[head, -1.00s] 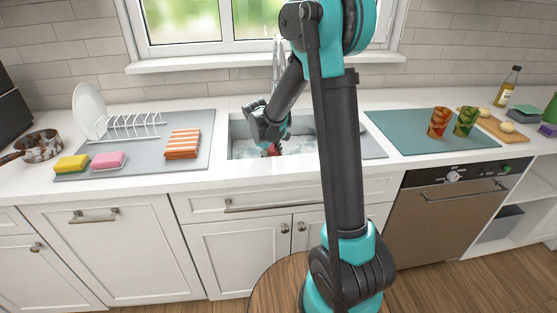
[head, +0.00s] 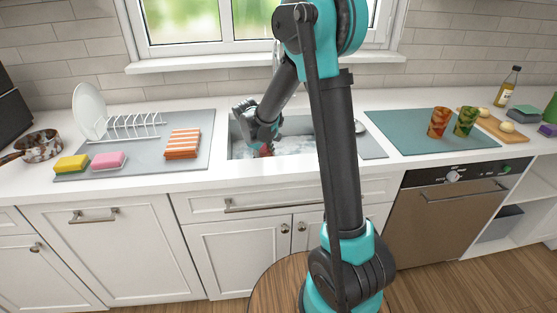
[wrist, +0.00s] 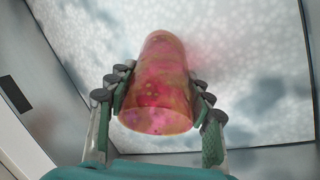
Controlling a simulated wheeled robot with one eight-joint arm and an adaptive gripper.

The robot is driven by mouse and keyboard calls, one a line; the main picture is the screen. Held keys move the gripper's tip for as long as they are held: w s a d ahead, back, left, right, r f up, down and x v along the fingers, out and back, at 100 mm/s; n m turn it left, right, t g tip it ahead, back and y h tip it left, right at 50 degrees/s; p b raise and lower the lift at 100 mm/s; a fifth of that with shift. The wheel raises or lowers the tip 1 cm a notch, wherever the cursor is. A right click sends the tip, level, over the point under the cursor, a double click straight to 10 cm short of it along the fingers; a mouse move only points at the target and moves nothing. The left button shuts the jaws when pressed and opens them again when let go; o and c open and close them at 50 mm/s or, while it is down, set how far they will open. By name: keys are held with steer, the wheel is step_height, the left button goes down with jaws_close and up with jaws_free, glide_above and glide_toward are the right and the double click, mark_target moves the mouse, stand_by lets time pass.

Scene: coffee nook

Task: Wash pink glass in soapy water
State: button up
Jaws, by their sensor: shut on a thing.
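The pink glass (wrist: 157,88) is between the two fingers of my gripper (wrist: 160,98) in the wrist view, which are shut on it. Its wide rim faces the camera and its other end points at the white foamy water (wrist: 90,40). In the head view my gripper (head: 264,147) reaches down into the sink (head: 300,150), and only a small reddish part of the glass (head: 266,151) shows below it. I cannot tell how deep the glass sits in the foam.
Left of the sink, a grey mat (head: 205,135) holds a white rack (head: 135,124) with a plate, an orange striped cloth (head: 183,144) and two sponges. On the right, a teal mat (head: 400,130) holds an orange glass (head: 438,122) and a green glass (head: 465,121).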

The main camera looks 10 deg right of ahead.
steer(key=shift+d, duration=0.15)
steer(key=shift+d, duration=1.8)
steer(key=shift+r, duration=0.1)
steer(key=shift+r, duration=3.9)
step_height(320, 180, up, 15)
